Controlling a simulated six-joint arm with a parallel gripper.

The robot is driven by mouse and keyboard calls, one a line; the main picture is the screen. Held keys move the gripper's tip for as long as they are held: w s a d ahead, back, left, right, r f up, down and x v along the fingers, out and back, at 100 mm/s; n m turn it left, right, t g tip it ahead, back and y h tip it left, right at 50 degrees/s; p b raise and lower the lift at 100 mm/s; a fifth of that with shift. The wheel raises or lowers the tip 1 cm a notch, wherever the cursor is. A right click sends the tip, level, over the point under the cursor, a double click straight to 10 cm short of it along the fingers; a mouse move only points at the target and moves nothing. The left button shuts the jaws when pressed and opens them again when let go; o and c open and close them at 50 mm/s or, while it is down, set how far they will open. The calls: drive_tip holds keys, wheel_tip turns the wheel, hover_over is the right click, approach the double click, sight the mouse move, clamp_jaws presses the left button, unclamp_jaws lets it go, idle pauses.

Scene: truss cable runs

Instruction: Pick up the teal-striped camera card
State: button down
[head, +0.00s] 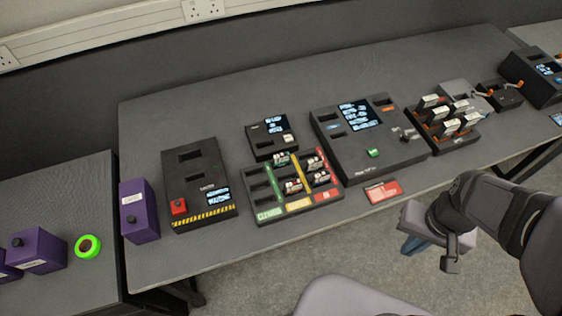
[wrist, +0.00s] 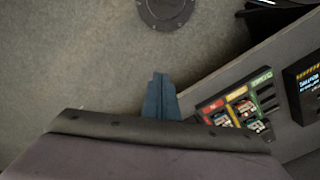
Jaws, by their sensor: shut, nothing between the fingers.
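A dark sorting tray (head: 258,215) with green, yellow and red lanes sits at the front of the bench. Several small camera cards stand in its slots, such as a card (head: 281,158) at the back and a card (head: 293,186) nearer the front. I cannot tell which card has the teal stripe. The tray also shows in the wrist view at right (wrist: 279,109), with small cards in it (wrist: 256,127). My gripper (head: 409,249) has blue fingers, is shut and empty, and hangs off the bench's front edge, right of the tray. Its fingers show in the wrist view (wrist: 160,95).
Behind and right of the tray stand a small reader box (head: 262,142) and a large console (head: 350,150). A yellow-striped box (head: 192,187) stands left. A red-and-white label (head: 383,191) lies at the front. A rack of upright cards (head: 440,140) stands right.

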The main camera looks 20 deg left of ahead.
idle(0.3)
drive_tip(key=c, duration=0.9)
unclamp_jaws()
drive_tip(key=w+a+f+n+t+b, duration=0.1)
drive_tip(key=w+a+f+b, duration=0.1)
drive_tip(key=w+a+b, duration=0.15)
drive_tip(key=w+a+f+n+b, duration=0.1)
drive_tip(key=w+a+f+b, duration=0.15)
drive_tip(key=w, duration=0.25)
drive_tip(key=n+t+y+b, duration=0.25)
drive_tip(key=n+b, duration=0.45)
drive_tip(key=b, duration=0.6)
hover_over(281, 157)
drive_tip(key=s+d, duration=0.1)
drive_tip(key=d, duration=0.1)
drive_tip(key=shift+y, duration=0.35)
drive_tip(key=f, duration=0.7)
drive_tip(key=shift+a, duration=0.2)
drive_tip(key=shift+s+p+x, duration=0.15)
drive_tip(key=shift+p+x, duration=0.4)
drive_tip(key=shift+x, duration=1.25)
drive_tip(key=shift+s+p+x, duration=0.1)
drive_tip(key=shift+p+x, duration=0.4)
drive_tip(key=shift+x, duration=1.3)
